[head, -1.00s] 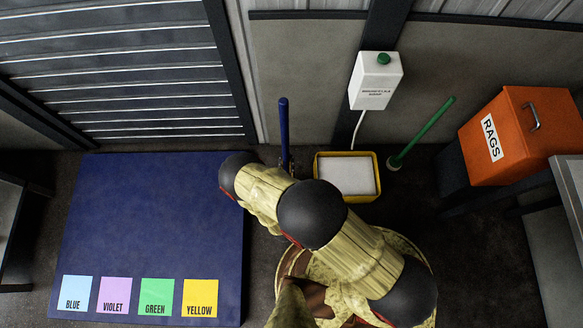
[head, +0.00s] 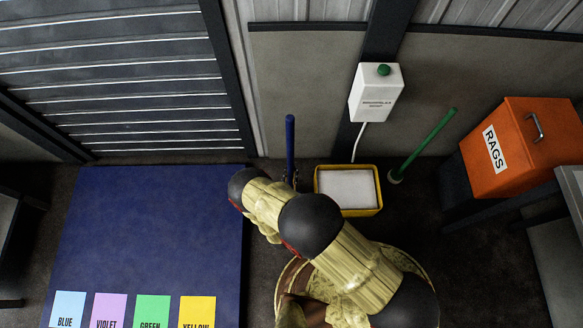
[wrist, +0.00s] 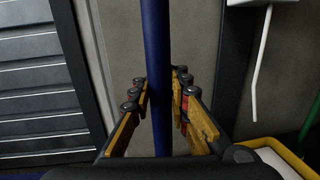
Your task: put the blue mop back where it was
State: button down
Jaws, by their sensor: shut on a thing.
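The blue mop (head: 290,135) stands roughly upright near the wall, just left of the yellow tray, in the head view. Its blue handle also runs from top to bottom through the middle of the wrist view (wrist: 157,50). My gripper (wrist: 160,82) has its fingers on both sides of the handle and is shut on it. In the head view my gripper (head: 291,179) shows only in part at the handle, beyond my arm. The mop's lower end is hidden behind my arm, so I cannot tell whether it touches the floor.
A yellow tray (head: 378,206) with a white pad lies right of the mop. A green-handled tool (head: 425,143) leans beside it. A white dispenser (head: 376,95) hangs above. An orange rags bin (head: 515,150) stands right. A blue mat (head: 150,230) with colour labels lies left, otherwise bare.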

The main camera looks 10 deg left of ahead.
jog(key=w+a+f+b, duration=0.1)
jog(key=w+f+b, duration=0.4)
jog(key=w+f, duration=0.2)
notch_tip(320, 180, down, 3)
jog(key=shift+a+r, duration=0.15)
jog(key=shift+a, duration=0.05)
jog(key=c, duration=2.2)
grip_release()
jog(key=shift+s+d+f, duration=0.1)
jog(key=shift+f, duration=0.1)
jog(key=shift+c, duration=0.2)
jog(key=o, duration=0.6)
jog(key=shift+c, duration=0.2)
jog(key=shift+r, duration=0.1)
